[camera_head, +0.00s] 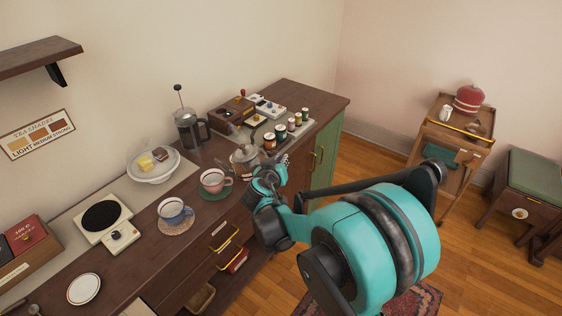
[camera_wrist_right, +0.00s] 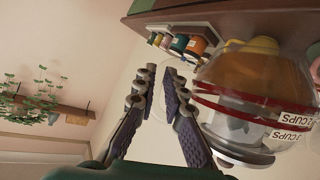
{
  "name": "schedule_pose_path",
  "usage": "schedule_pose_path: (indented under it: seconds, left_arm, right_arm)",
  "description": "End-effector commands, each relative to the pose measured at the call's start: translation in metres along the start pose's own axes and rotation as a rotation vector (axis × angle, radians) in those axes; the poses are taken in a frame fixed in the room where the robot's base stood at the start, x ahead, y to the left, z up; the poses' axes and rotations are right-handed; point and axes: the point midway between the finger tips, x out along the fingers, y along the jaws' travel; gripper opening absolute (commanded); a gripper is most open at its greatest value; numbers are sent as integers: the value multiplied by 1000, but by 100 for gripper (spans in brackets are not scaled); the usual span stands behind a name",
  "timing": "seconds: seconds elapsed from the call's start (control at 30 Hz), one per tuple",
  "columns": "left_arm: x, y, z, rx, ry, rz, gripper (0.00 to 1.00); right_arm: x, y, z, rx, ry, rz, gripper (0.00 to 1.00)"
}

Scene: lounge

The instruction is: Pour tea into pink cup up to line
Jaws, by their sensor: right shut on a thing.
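The pink cup (camera_head: 215,180) stands upright on a green coaster (camera_head: 214,194) on the dark counter; it holds reddish-brown liquid, but its line cannot be made out. The glass teapot (camera_head: 244,160) is just behind and right of the cup, apart from it. In the right wrist view the teapot (camera_wrist_right: 250,85) shows amber tea, red bands and "CUPS" labels. My right gripper (camera_wrist_right: 161,78) is shut on the teapot's clear handle, which is hard to see; in the head view this gripper (camera_head: 276,166) is at the teapot's right side. My left gripper is not in view.
A blue cup (camera_head: 174,212) on a woven coaster stands nearer than the pink cup. A French press (camera_head: 188,130), a white stand with food (camera_head: 155,168) and a tray of small jars (camera_head: 292,124) stand behind. A scale (camera_head: 122,237) and a plate (camera_head: 84,289) are at left.

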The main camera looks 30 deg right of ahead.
Motion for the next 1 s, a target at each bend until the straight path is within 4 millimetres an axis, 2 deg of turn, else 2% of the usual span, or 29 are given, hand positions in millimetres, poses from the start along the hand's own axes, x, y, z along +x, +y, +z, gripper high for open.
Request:
schedule_pose_path:
  seconds: [0.5,1.0]
  left_arm:
    - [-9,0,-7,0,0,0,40]
    - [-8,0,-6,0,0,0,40]
  right_arm:
    - [-6,2,-15,-59,2,23,0]
    - [-6,2,-14,-59,2,24,0]
